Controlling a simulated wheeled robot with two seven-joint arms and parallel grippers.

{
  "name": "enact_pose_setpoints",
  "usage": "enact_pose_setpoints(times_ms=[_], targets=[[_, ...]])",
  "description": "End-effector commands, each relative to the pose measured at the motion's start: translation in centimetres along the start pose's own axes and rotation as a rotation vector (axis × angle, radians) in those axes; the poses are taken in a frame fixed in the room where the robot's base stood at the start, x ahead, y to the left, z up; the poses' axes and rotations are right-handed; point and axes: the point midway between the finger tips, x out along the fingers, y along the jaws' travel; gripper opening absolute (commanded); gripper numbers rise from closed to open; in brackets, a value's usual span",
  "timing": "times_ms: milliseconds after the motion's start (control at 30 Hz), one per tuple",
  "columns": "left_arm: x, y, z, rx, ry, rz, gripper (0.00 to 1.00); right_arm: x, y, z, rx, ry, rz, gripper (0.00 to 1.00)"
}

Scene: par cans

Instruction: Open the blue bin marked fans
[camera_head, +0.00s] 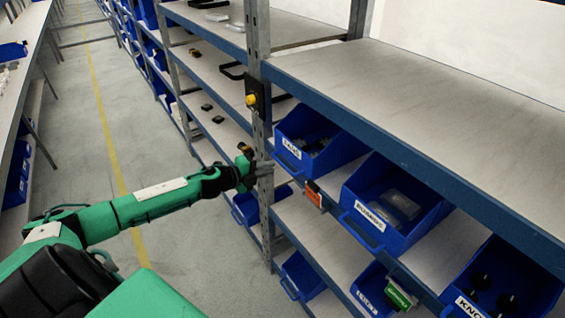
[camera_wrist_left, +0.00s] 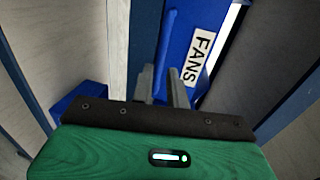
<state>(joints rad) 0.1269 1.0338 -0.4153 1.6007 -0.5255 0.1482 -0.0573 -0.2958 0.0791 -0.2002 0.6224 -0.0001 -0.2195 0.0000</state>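The blue bin marked fans (camera_head: 326,157) sits on the middle shelf beside the metal upright, its open top showing dark items inside. Its white FANS label (camera_wrist_left: 198,57) and a blue handle strip on its front (camera_wrist_left: 168,40) show in the left wrist view. My left gripper (camera_head: 268,172) is at the upright, just left of the bin's front. In the left wrist view its two fingers (camera_wrist_left: 164,85) stand a little apart, with the handle strip in line with the gap. Whether they touch the handle I cannot tell. My right gripper is out of view.
The metal upright (camera_head: 258,40) carries a yellow button box (camera_head: 252,98) close above my left gripper. A blue bin with clear packs (camera_head: 393,205) stands to the right, with an orange tag (camera_head: 314,194) between. More bins sit below. The aisle floor (camera_head: 165,200) is clear.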

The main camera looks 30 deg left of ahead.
Motion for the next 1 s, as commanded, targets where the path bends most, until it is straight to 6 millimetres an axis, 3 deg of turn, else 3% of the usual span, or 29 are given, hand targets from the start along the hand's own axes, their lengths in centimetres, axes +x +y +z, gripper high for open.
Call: enact_pose_setpoints(times_ms=[433,900,1000], targets=[[5.3,-0.3,0.0,-0.001,0.0,-0.002,0.16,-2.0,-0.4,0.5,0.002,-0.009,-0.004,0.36],[6.2,0.0,-0.1,0.001,0.001,0.0,0.16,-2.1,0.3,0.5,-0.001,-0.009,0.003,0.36],[6.2,0.0,-0.1,0.001,0.001,0.0,0.0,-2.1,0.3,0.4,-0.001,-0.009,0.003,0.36]])
